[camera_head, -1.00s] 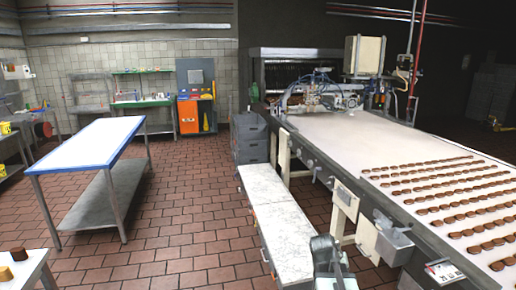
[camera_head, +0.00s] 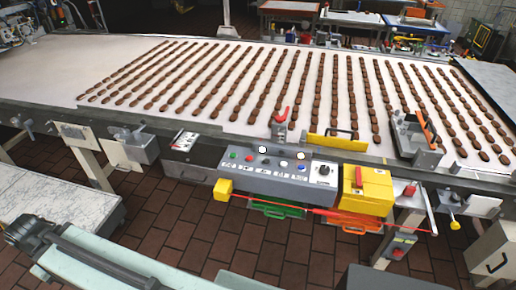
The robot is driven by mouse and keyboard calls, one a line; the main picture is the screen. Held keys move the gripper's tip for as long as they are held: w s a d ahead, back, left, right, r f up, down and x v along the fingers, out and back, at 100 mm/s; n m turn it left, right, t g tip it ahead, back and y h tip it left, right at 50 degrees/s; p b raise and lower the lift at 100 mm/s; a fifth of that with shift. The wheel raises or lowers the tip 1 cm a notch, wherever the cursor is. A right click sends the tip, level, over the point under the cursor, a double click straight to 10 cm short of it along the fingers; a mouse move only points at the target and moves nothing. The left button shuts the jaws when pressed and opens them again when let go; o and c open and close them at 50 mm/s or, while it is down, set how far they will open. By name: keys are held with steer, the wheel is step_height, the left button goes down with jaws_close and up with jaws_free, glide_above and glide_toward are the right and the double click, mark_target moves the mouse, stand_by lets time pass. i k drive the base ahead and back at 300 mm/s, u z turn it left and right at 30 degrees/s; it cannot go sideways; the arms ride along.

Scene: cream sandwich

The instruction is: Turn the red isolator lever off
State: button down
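A small red lever (camera_head: 283,114) stands tilted on a grey bracket at the near edge of the conveyor, just above the grey control panel (camera_head: 265,176). A yellow box (camera_head: 369,192) at the panel's right end has an upright red piece (camera_head: 358,177) on its left part. Another red knob-like part (camera_head: 410,190) sits further right under the conveyor edge. I cannot tell for sure which red part is the isolator lever. Pale and grey links of my arm show at the lower left, well apart from these parts. My gripper's fingers are not visible.
The long conveyor (camera_head: 60,60) carries many rows of brown biscuits. A yellow plate (camera_head: 336,142) and an orange-handled metal fixture (camera_head: 408,135) stand at its near edge. A red bar or cord runs below the panel, above green and orange trays. A marble-topped bench (camera_head: 60,190) is at left. Tiled floor shows between.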

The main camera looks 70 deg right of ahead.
mark_target(358, 173)
steer(key=z, duration=2.45)
steer(key=k, duration=0.4)
steer(key=z, duration=1.3)
steer(key=k, duration=0.75)
steer(key=u, duration=0.35)
steer(key=i, duration=0.95)
steer(key=z, duration=0.05)
